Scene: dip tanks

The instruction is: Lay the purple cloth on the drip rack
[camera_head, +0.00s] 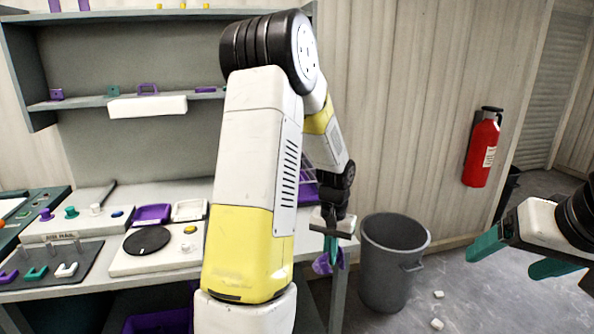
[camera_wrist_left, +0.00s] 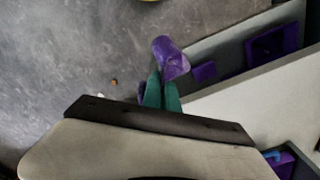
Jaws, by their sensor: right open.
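The purple cloth (camera_head: 321,264) hangs crumpled from my left gripper (camera_head: 332,252), beside the bench's right end and left of the grey bin. In the left wrist view the cloth (camera_wrist_left: 171,58) is at the tips of the teal fingers (camera_wrist_left: 162,88), which are close together on it. A slatted purple and pale frame (camera_head: 308,172) on the bench is mostly hidden behind my left arm. It may be the drip rack, but I cannot tell. My right gripper (camera_head: 520,257) is open and empty at the right, its teal fingers wide apart.
A grey bin (camera_head: 391,262) stands on the floor near the cloth. The bench holds purple (camera_head: 153,214) and white trays, a black disc (camera_head: 146,241) and a dark board with hooks (camera_head: 52,270). A red extinguisher (camera_head: 481,150) hangs on the wall. White scraps lie on the floor.

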